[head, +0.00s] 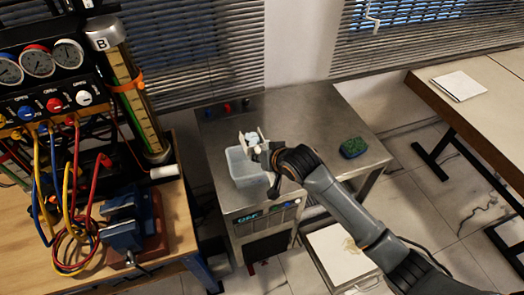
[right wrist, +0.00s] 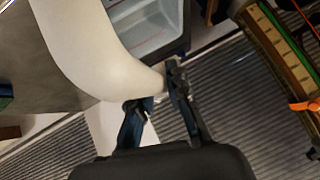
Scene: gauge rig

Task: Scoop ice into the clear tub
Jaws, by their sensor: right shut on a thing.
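The clear tub (head: 241,172), pale and translucent, stands on the steel counter at its left front. My right gripper (head: 269,152) is over the tub's right side, shut on a scoop (head: 254,138). The scoop is small and whitish in the head view, above the tub's far edge. In the right wrist view, the cream, curved scoop (right wrist: 90,45) fills the upper left, beyond my right gripper's dark blue fingers (right wrist: 157,98). Pale bits show at the scoop in the head view, but I cannot tell whether they are ice. My left gripper is not in view.
The gauge rig (head: 40,75) and a blue vise (head: 125,225) stand on a wooden bench at the left. A white pad (head: 459,85) lies on the right table.

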